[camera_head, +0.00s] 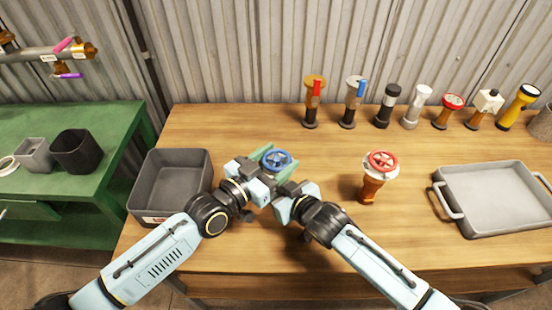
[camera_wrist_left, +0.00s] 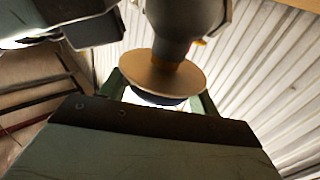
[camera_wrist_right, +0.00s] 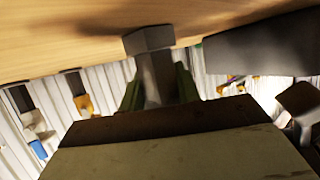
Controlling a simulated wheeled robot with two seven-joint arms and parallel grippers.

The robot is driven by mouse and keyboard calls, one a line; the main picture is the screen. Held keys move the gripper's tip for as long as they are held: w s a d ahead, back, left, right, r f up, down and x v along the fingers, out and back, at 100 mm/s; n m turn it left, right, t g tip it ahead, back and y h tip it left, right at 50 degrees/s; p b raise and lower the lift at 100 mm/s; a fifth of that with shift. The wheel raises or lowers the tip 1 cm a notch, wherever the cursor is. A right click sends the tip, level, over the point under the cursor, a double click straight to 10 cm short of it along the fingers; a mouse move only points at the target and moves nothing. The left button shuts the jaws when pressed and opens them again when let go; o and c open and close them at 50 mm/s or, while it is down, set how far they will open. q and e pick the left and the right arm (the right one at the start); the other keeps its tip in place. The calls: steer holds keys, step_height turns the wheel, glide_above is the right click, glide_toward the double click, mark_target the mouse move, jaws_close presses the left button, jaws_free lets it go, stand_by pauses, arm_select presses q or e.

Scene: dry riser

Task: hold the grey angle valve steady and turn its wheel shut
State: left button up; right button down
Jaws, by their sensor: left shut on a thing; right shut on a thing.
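The grey angle valve has a blue wheel (camera_head: 276,160) on top, which shows above my grippers in the head view. My grippers and wrists hide most of its body there. My left gripper (camera_head: 264,158) is shut on the wheel. In the left wrist view the dark wheel (camera_wrist_left: 155,98) lies between the green fingers, beside a tan disc (camera_wrist_left: 162,78) and the grey valve body (camera_wrist_left: 185,22). My right gripper (camera_wrist_right: 158,85) is shut on the grey valve body (camera_wrist_right: 155,75) lower down. A dark foot (camera_wrist_right: 148,40) shows against the tabletop.
An orange valve with a red wheel (camera_head: 372,190) stands to the right. A grey bin (camera_head: 148,205) is at left and a grey tray (camera_head: 440,200) at right. Several valves and a yellow torch (camera_head: 517,106) line the back. The table between is clear.

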arm_select(q)
steer(key=shift+d+r+m+g+h, duration=0.25)
steer(key=shift+m+g+h, duration=0.15)
steer(key=shift+h, duration=0.1)
arm_select(e)
steer(key=shift+r, duration=0.1)
arm_select(q)
steer(key=shift+f+m+g+h, duration=0.1)
steer(key=shift+m+g+h, duration=0.2)
steer(key=shift+g, duration=0.1)
arm_select(e)
steer(key=shift+a, duration=0.1)
arm_select(q)
steer(key=shift+a+f, duration=0.1)
steer(key=shift+a, duration=0.05)
steer(key=o, duration=1)
steer(key=shift+c, duration=0.2)
steer(key=shift+a, duration=0.1)
steer(key=v, duration=1.2)
